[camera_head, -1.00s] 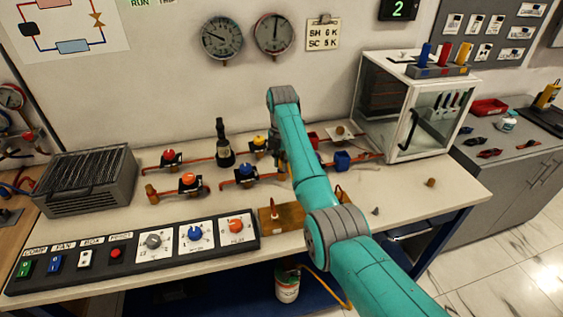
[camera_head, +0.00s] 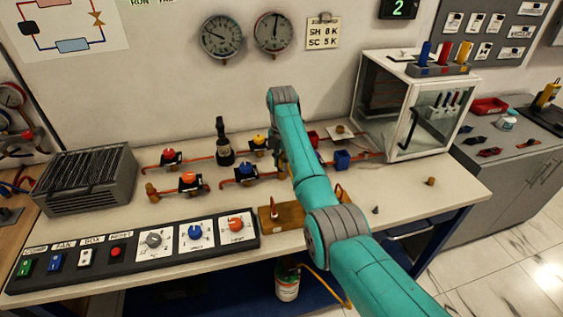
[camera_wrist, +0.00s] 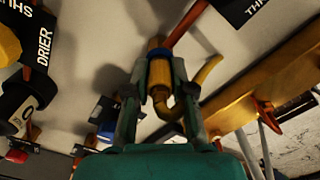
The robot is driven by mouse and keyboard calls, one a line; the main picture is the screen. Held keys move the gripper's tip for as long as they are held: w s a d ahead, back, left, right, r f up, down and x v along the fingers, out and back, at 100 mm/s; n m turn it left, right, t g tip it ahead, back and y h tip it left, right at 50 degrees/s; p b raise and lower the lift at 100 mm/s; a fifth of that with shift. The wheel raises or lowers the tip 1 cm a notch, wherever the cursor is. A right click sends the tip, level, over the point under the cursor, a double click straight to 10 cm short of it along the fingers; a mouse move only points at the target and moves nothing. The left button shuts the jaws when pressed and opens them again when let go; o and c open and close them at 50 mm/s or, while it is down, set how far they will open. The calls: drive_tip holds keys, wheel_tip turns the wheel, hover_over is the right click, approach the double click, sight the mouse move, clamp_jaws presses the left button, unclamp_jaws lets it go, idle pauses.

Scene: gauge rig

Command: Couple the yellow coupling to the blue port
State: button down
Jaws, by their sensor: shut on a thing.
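In the wrist view my gripper (camera_wrist: 160,70) is shut on a yellow-brass coupling (camera_wrist: 159,90), with a curved yellow hose (camera_wrist: 190,112) below it. A brass end (camera_wrist: 156,43) and an orange-red pipe (camera_wrist: 186,22) lie just beyond the fingertips. I cannot tell whether the coupling touches them. In the head view my gripper is largely hidden behind my teal arm, near the middle of the bench.
The bench (camera_head: 395,190) carries red-piped valves, a black bottle-shaped part (camera_head: 224,146) and a finned unit (camera_head: 85,178). A control panel (camera_head: 130,250) runs along the front left. A glass-fronted box (camera_head: 410,105) stands at the back right. The bench's front right is mostly clear.

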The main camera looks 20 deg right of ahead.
drive_tip(key=c, duration=0.6)
unclamp_jaws()
wheel_tip(320, 180, up, 7)
drive_tip(key=shift+r, duration=0.2)
